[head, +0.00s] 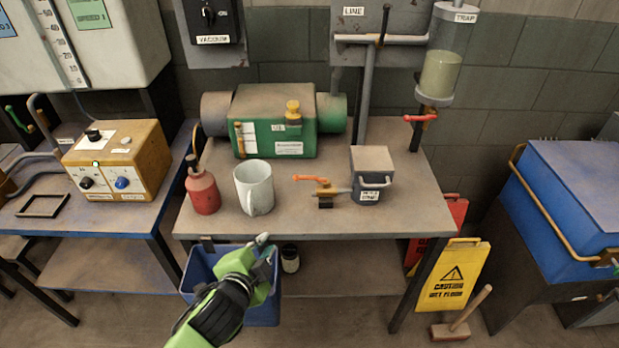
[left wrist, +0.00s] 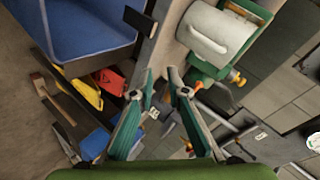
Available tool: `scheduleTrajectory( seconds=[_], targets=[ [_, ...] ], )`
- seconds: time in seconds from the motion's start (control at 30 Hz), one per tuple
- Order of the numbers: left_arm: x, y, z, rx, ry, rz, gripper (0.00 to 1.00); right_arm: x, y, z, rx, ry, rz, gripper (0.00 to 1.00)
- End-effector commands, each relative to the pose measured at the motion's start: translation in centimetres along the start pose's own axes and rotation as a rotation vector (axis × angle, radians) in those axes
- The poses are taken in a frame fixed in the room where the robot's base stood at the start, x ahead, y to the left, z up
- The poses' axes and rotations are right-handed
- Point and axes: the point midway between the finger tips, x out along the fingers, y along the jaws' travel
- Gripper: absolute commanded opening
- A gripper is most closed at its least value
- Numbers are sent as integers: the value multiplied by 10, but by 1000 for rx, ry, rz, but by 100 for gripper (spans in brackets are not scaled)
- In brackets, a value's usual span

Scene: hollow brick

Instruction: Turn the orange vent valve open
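The orange vent valve's lever (head: 308,178) lies roughly level, pointing left from a small brass body (head: 326,191) on the bench. The body joins a grey box with a white label (head: 369,175) on its right. My left gripper (head: 266,247) is green and black, at the bench's front edge, below and left of the valve and apart from it. In the left wrist view my left gripper (left wrist: 163,78) has its fingertips apart with nothing between them. My right gripper is in neither view.
A grey mug (head: 255,188) and a red bottle (head: 203,190) stand left of the valve. A green pump (head: 273,115) is behind. A red-handled tap (head: 421,117) hangs under the trap. A blue bin (head: 202,268) is below the front edge. The bench front right (head: 400,218) is clear.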

Motion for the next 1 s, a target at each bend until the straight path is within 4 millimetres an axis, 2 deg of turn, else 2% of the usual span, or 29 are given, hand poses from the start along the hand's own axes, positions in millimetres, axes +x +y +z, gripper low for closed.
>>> scheduleTrajectory(
  seconds=[0.03, 0.1, 0.2, 0.3, 0.57, 1.0],
  targets=[
    [7, -16, -15, 99, 45, -43, 15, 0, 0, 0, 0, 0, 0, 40],
    [15, -32, -38, 246, 111, -102, 15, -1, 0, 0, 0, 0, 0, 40],
    [22, -48, -64, 443, 190, -176, 15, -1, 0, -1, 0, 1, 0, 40],
    [25, -56, -79, 568, 235, -222, 15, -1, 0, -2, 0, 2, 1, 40],
    [40, -62, -91, 633, 259, -246, 15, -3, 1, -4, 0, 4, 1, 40],
    [113, -73, -115, 628, 258, -244, 15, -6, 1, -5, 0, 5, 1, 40]
  ],
)
